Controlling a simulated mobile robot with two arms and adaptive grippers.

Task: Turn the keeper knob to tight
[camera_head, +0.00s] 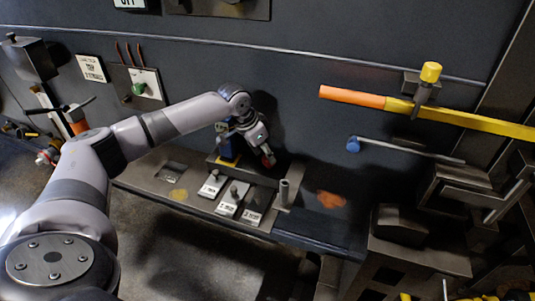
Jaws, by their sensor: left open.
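My left arm reaches in from the left, and its gripper (262,152) is open in front of the dark wall, just above the back of the ledge. A small red part (268,160) shows at its fingertips; I cannot tell if they touch it. A blue part (227,148) shows just left of the gripper. No label for a keeper knob can be read. A yellow knob (430,72) stands on a bracket over an orange and yellow bar at the right, apart from my gripper. My right gripper is not in view.
The ledge (150,183) carries small levers on white labelled plates (228,207) and a short upright post (284,191). A grey rod with a blue end (353,144) crosses below the orange and yellow bar (352,97). A green knob (138,88) is on the wall at left.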

